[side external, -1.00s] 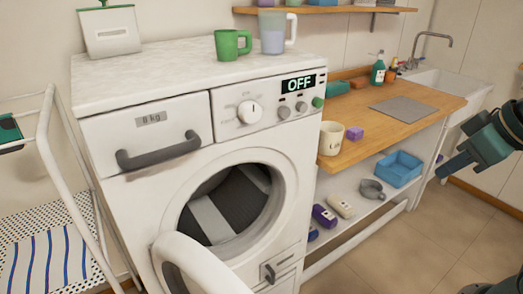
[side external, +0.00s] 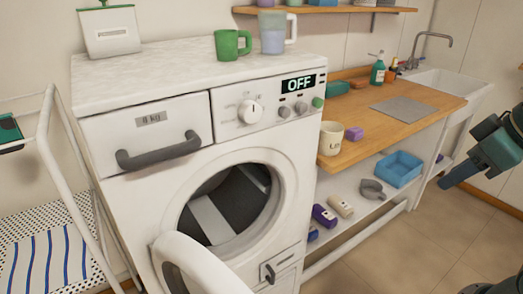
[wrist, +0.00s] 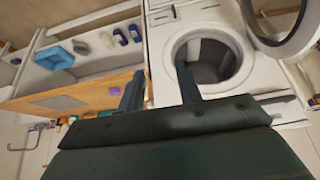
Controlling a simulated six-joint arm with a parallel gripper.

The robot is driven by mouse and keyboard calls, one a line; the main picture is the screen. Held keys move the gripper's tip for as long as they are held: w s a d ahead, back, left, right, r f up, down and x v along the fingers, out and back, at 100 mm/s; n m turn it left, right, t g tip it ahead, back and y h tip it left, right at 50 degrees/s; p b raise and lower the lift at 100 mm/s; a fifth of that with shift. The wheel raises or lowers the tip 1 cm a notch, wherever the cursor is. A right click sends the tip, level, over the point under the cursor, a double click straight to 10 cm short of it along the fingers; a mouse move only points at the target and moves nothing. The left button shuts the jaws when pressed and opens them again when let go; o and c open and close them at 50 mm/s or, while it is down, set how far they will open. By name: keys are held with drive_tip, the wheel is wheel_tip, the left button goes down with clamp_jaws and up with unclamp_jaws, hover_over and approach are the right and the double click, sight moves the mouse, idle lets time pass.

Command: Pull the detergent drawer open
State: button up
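The detergent drawer (side external: 185,118) is at the top left of the white washing machine's front in the side external view. It is shut, flush with the front, with a dark grey bar handle (side external: 158,150) and an "8 kg" label. My gripper (side external: 446,182) is at the far right edge of that view, well away from the drawer. In the wrist view my gripper (wrist: 158,88) has its two fingers apart with nothing between them. The wrist view is turned over, and my gripper's body hides much of the machine's upper front there.
The machine's round door (side external: 195,262) hangs open at the front. A green mug (side external: 229,45) and a jug (side external: 272,32) stand on top. A wooden counter (side external: 360,140) is to the right, with a cream cup (side external: 332,138). The floor before it is clear.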

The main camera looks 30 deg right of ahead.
drive_tip(key=shift+o, duration=0.4)
drive_tip(key=w+a+t+y, duration=0.1)
drive_tip(key=w+a, duration=0.3)
drive_tip(key=w, duration=0.3)
drive_tip(key=shift+w+a+r+m+y, duration=0.3)
drive_tip(key=shift+w+r, duration=0.05)
drive_tip(key=shift+w, duration=0.05)
drive_tip(key=m+t+y, duration=0.5)
drive_tip(key=m+y, duration=0.5)
approach(175, 153)
drive_tip(key=shift+v, duration=0.85)
drive_tip(key=shift+w+r, duration=0.15)
drive_tip(key=shift+x, duration=6.75)
clamp_jaws()
